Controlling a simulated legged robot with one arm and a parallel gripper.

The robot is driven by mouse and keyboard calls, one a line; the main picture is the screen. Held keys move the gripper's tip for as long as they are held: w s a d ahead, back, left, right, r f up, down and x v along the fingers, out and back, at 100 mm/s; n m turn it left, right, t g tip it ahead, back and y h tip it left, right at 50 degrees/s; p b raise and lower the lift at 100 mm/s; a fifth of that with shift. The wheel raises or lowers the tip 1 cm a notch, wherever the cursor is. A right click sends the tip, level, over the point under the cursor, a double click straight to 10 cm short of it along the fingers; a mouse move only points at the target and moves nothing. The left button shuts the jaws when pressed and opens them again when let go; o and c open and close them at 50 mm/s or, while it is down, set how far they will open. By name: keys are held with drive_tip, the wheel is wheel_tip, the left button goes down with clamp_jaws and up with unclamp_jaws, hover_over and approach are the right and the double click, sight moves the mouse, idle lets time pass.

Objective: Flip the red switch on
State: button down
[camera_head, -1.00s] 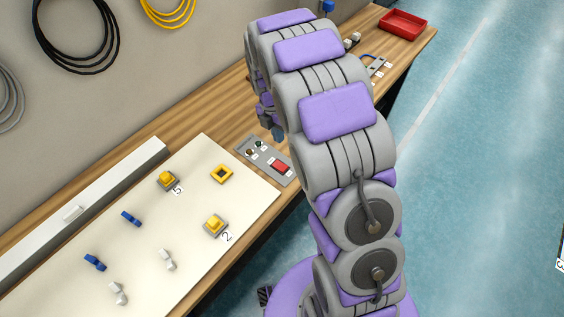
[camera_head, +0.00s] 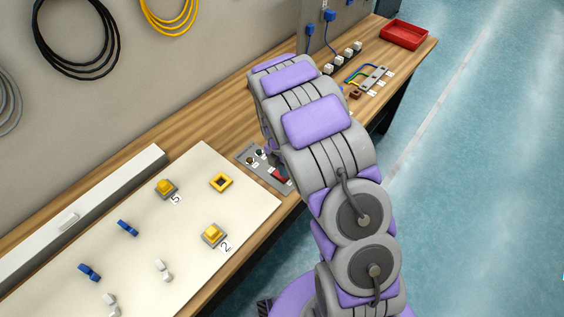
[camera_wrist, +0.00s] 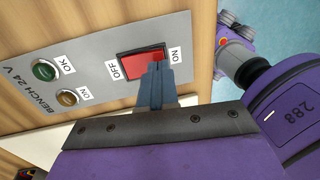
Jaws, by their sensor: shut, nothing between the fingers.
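The red switch (camera_wrist: 140,62) is a rocker in a black frame on a grey panel (camera_wrist: 100,30), with an OFF label at its left end and an ON label at its right end in the wrist view. In the head view the red switch (camera_head: 279,175) shows beside my arm, partly hidden. My gripper (camera_wrist: 157,66) is shut and empty. Its blue-grey fingertips are at the switch's near edge, overlapping the right half, toward ON. I cannot tell whether they touch it. In the head view the fingers are mostly hidden behind my arm.
The panel also carries a green OK lamp (camera_wrist: 45,70) and a brownish ON lamp (camera_wrist: 67,98). A cream board (camera_head: 150,240) with yellow buttons and blue and white pieces lies left of the panel. Wires and a red tray (camera_head: 404,33) are farther along the bench.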

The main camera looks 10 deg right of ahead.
drive_tip(key=shift+f, duration=0.45)
drive_tip(key=shift+s+d+f, duration=0.1)
drive_tip(key=shift+s, duration=0.05)
idle(0.3)
drive_tip(key=shift+w, duration=0.2)
drive_tip(key=shift+w+a+r+p, duration=0.25)
drive_tip(key=shift+w+a+p, duration=0.15)
drive_tip(key=shift+w, duration=0.1)
drive_tip(key=shift+r, duration=0.1)
